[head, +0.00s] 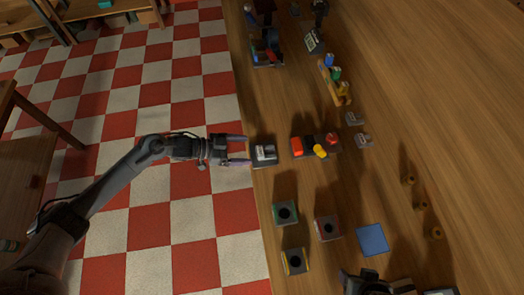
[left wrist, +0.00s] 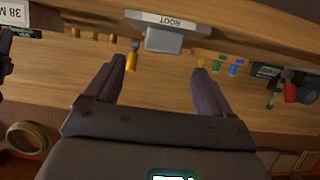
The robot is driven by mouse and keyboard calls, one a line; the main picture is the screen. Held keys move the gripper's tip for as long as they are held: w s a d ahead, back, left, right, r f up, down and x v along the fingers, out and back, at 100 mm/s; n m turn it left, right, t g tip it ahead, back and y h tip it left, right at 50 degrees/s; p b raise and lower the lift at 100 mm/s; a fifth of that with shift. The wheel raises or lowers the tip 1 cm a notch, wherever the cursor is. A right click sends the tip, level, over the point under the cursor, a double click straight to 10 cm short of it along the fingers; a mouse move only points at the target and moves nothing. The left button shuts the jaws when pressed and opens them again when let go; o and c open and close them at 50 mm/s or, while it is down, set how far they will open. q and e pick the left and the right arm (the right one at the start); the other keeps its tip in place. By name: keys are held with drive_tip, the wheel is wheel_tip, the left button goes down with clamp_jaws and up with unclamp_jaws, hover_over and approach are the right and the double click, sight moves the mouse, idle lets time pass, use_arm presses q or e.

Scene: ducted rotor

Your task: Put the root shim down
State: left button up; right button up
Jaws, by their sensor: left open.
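A small grey block, which I take to be the root shim (head: 266,151), sits on a dark stand at the table's left edge.
Right of the stand is a rack with red, black and yellow pieces (head: 316,146). Small grey pieces (head: 359,130) lie beyond it. Several boxes with round holes (head: 285,213) and a blue square (head: 372,240) are below. Bare wood lies to the right; checkered floor (head: 180,100) lies left.

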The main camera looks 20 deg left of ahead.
sight(261, 150)
use_arm(q)
drive_tip(key=x, duration=0.2)
drive_tip(key=shift+w+d, duration=0.15)
drive_tip(key=shift+d, duration=0.05)
use_arm(e)
drive_tip(key=shift+r, duration=0.2)
use_arm(q)
drive_tip(key=p+x, duration=0.1)
drive_tip(key=x, duration=0.3)
drive_tip(key=shift+w+f, duration=0.1)
drive_tip(key=shift+f, duration=0.05)
use_arm(e)
drive_tip(key=shift+d+r, duration=0.1)
drive_tip(key=shift+r, duration=0.55)
use_arm(q)
drive_tip(key=shift+w+d+f+p, duration=0.25)
drive_tip(key=shift+d+f+p, duration=0.05)
drive_tip(key=shift+d+f, duration=0.1)
drive_tip(key=shift+r, duration=0.1)
drive_tip(key=c, duration=1.1)
drive_tip(key=shift+c, duration=0.2)
